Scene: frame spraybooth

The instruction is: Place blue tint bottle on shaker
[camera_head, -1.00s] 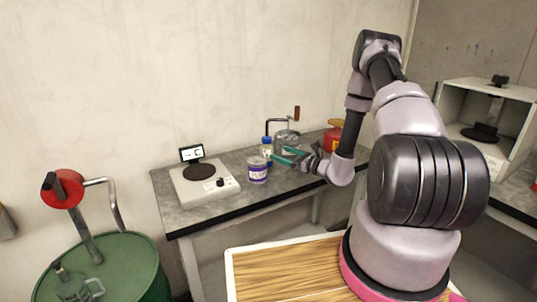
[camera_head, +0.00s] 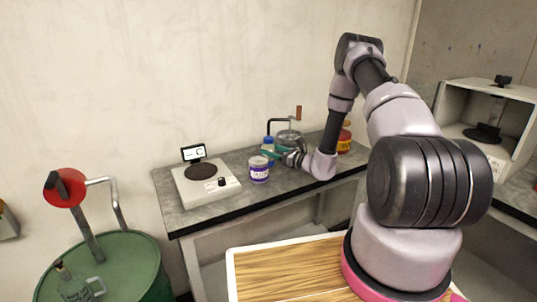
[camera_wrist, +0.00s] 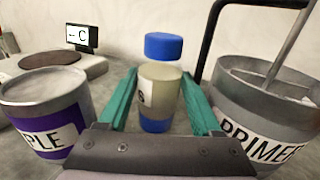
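The blue tint bottle (camera_head: 268,143) stands upright on the grey bench. In the wrist view the bottle (camera_wrist: 158,92) has a blue cap, a pale label with part of a letter, and a blue base. My gripper (camera_head: 271,153) is low over the bench at the bottle. Its green fingers (camera_wrist: 158,88) are apart, one on each side of the bottle, with a gap on both sides. A white device with a dark round plate (camera_head: 202,171) and a small display stands at the bench's left; it may be the shaker, but no label confirms this. Its plate is empty.
A purple-labelled can (camera_wrist: 45,110) stands close left of my gripper. A primer pot (camera_wrist: 265,105) with a rod and black frame stands close right. A red-and-yellow container (camera_head: 345,137) is farther right. A green drum (camera_head: 120,262) stands at the lower left.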

